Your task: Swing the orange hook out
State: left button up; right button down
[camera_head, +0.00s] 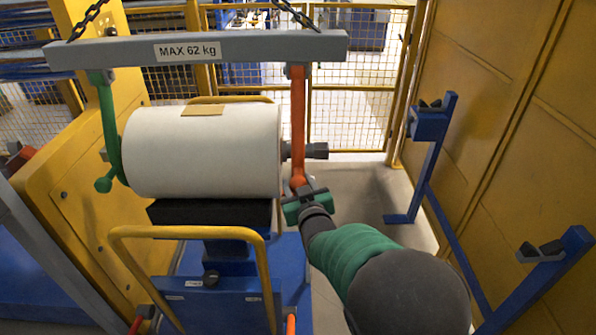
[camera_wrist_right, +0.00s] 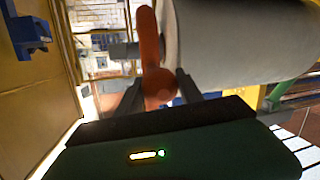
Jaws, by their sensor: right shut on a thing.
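The orange hook (camera_head: 298,125) hangs from the right end of the grey beam (camera_head: 245,45), at the right end of the white film roll (camera_head: 205,150). My right gripper (camera_head: 303,192) is shut on the lower end of the hook. In the right wrist view the hook (camera_wrist_right: 150,60) stands between the two dark fingers (camera_wrist_right: 160,90), beside the roll (camera_wrist_right: 235,50) and its spindle. The green hook (camera_head: 110,130) hangs at the roll's left end. My left gripper is not in view.
The roll lies over a black pad on a blue cart (camera_head: 215,285) with a yellow handle (camera_head: 190,232). A blue stand with cradles (camera_head: 430,120) is along the yellow wall at the right. Floor (camera_head: 375,195) shows between cart and stand. A mesh fence is behind.

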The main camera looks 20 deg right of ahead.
jog(key=s+a+r+g+p, duration=0.1)
jog(key=s+r+g+p, duration=0.2)
jog(key=s+r+p, duration=0.2)
notch_tip(320, 180, up, 3)
jog(key=p, duration=0.7)
jog(key=shift+a+r+y, duration=0.15)
jog(key=shift+a+y, duration=0.05)
jog(key=shift+y, duration=0.2)
jog(key=shift+w+r, duration=0.1)
jog(key=c, duration=1.1)
grip_release()
jog(key=shift+o, duration=1.5)
jog(key=shift+s+a, duration=0.1)
jog(key=shift+s, duration=0.15)
jog(key=shift+w, duration=0.1)
